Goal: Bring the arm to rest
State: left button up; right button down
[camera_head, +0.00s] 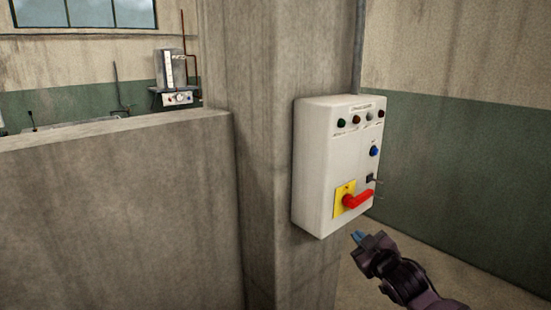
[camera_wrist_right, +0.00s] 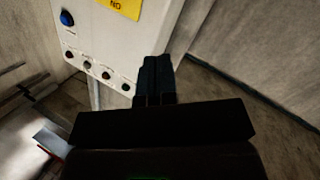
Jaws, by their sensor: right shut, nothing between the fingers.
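My right gripper (camera_head: 358,238) is shut and empty at the lower right of the head view, just below and in front of a white control box. Its dark fingers, pressed together, also show in the right wrist view (camera_wrist_right: 156,80). The white control box (camera_head: 314,155) is fixed to a concrete pillar. It carries a red rotary handle (camera_head: 357,199) on a yellow plate, a blue knob and a row of small lamps or buttons. I see a gap between the fingers and the box in the head view. My left gripper is not in view.
The concrete pillar (camera_head: 262,200) stands behind the box. A low concrete wall (camera_head: 110,215) fills the left. A grey device (camera_head: 172,70) stands beyond it. A green and beige wall (camera_head: 460,170) is at the right, with bare floor in front.

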jog(key=s+d+f+m+g+h, duration=0.2)
jog(key=s+d+f+m, duration=0.1)
jog(key=s+f, duration=1)
jog(key=s+d+f+m+g+h+b, duration=0.1)
jog(key=s+d+f+m+g+h, duration=0.2)
jog(key=s+f, duration=1.1)
jog(key=s+m, duration=0.2)
jog(key=s, duration=0.6)
jog(key=shift+s+d, duration=0.2)
jog(key=shift+d, duration=0.05)
